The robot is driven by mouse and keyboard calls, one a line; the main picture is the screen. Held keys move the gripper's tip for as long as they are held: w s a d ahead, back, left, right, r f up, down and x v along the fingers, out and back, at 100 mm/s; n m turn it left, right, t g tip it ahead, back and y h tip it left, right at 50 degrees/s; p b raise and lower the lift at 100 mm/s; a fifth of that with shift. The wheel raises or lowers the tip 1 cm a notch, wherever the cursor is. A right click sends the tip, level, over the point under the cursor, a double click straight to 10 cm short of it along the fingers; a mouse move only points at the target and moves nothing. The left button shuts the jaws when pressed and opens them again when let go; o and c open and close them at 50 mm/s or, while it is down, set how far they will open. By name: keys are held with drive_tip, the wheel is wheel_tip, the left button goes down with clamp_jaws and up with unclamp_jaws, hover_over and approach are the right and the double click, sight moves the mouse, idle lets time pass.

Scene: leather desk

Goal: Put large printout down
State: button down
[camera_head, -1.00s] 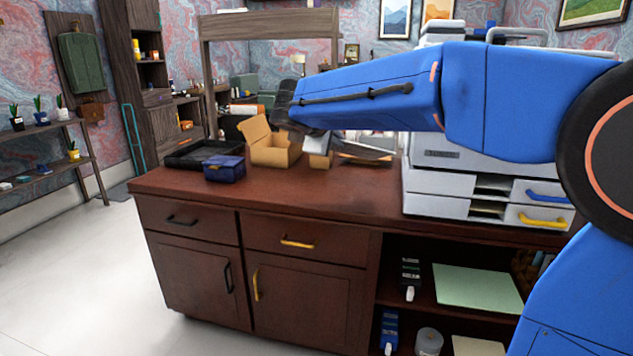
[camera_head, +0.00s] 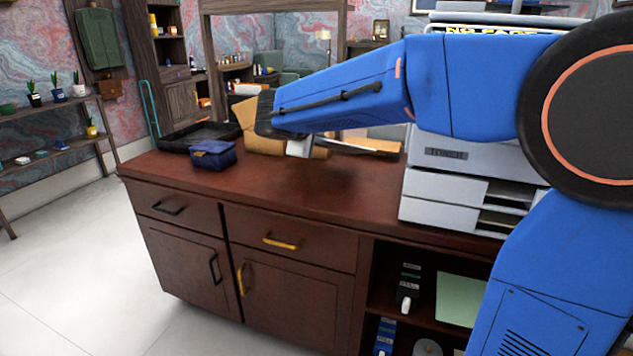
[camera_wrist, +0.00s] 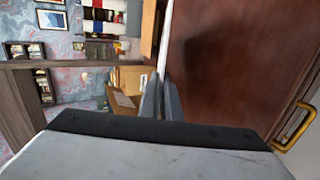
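My gripper (camera_wrist: 162,100) is over the desk, with its two grey fingers close together in the wrist view. A thin white strip (camera_wrist: 164,42), which looks like the large printout seen nearly edge-on, runs out from between the fingertips. The fingers appear shut on it. The arm hides much of this area, and I cannot make out the whole sheet.
An open cardboard box (camera_head: 262,141), a blue box (camera_head: 213,154) and a black tray (camera_head: 180,137) stand on the desk's left. A grey printer (camera_head: 455,165) stands on the right. The desk's middle front is bare.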

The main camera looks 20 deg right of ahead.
drive_tip(key=shift+f, duration=1.85)
drive_tip(key=c, duration=2.2)
unclamp_jaws()
drive_tip(key=shift+o, duration=0.2)
drive_tip(key=shift+r, duration=0.1)
drive_tip(key=v, duration=0.8)
